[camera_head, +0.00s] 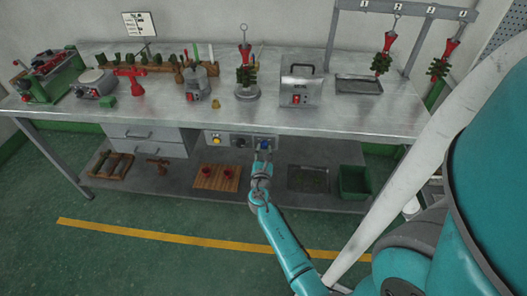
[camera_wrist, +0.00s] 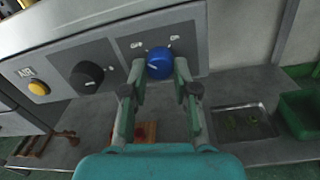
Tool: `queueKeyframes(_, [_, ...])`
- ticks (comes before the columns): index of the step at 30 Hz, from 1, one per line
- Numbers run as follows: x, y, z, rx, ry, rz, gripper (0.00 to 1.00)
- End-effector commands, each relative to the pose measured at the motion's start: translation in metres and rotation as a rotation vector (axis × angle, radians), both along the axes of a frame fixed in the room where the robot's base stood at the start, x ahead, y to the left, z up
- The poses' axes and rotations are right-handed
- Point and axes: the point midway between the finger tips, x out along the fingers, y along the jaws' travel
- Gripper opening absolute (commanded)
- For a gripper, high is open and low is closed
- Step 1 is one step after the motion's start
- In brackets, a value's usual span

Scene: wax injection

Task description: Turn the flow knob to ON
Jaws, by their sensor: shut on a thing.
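The blue knob (camera_wrist: 159,64) sits on the front control panel under the bench top, with two small labels above it. It also shows in the head view (camera_head: 264,145). In the head view my gripper (camera_head: 263,157) reaches the panel from below and in front. The knob's lower part is close between the fingertips, and its pointer mark cannot be made out.
A black knob (camera_wrist: 87,77) and a yellow button (camera_wrist: 38,88) are left of the blue knob on the panel. The bench top (camera_head: 330,113) overhangs the panel. Below, a lower shelf (camera_head: 270,190) holds a wooden board, a metal tray (camera_wrist: 243,120) and a green bin (camera_head: 354,181).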

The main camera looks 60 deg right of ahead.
Motion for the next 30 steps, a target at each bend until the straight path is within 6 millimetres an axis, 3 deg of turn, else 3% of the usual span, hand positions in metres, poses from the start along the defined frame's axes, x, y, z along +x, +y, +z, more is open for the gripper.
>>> queueKeyframes(11, [0.0003, 0.0, -0.0004, 0.073, -0.174, -0.001, 0.0])
queueKeyframes(30, [0.0014, 0.0005, 0.0002, 0.301, -0.73, -0.001, 0.0])
